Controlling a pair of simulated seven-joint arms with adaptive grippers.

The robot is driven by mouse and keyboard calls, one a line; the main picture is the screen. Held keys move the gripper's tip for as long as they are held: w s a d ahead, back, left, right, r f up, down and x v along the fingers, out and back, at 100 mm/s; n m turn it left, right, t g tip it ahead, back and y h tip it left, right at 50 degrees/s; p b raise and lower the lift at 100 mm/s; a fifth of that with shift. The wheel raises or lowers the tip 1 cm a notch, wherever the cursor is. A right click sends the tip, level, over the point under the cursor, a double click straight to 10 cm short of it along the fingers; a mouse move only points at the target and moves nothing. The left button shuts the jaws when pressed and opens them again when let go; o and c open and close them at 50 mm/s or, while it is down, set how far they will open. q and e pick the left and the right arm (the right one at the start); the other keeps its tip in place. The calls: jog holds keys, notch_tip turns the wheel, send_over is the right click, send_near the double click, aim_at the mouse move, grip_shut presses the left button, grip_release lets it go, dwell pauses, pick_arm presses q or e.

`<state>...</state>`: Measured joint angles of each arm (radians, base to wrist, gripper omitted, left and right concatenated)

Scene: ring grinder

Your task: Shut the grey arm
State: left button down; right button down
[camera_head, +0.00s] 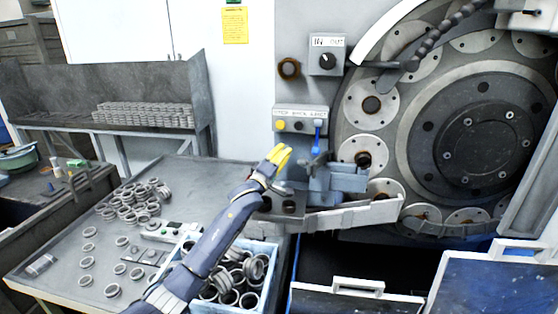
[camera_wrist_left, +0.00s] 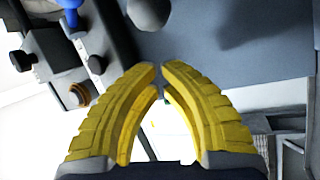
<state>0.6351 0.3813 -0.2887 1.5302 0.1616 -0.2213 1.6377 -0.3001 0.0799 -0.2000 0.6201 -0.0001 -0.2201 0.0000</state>
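A long grey arm (camera_head: 360,213) lies low across the front of the grinder's disc face, with its left end near the panel. A dark grey bar (camera_head: 380,64) with a jointed hose sits higher up, and I cannot tell for sure which of the two is the grey arm. My left gripper (camera_head: 283,156) has yellow fingers and is left of the low arm and a little above it, by the button panel. In the left wrist view its fingertips (camera_wrist_left: 160,68) nearly meet, with nothing held. A round grey knob (camera_wrist_left: 150,11) shows beyond them. My right gripper is not in view.
A button panel (camera_head: 300,119) with a blue lever (camera_head: 318,135) is close to my left gripper. A blue crate (camera_head: 262,249) of rings stands below my arm. The worktable (camera_head: 200,178) holds many loose rings. Open bins with white handles (camera_head: 357,286) are at the front.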

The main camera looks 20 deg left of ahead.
pick_arm(q)
jog(key=shift+w+d+f, duration=0.2)
jog(key=shift+d+f, duration=0.05)
jog(key=shift+d, duration=0.55)
jog(key=shift+w+d+f, duration=0.15)
jog(key=shift+d+f, duration=0.05)
jog(key=shift+d, duration=0.55)
jog(key=shift+s, duration=0.1)
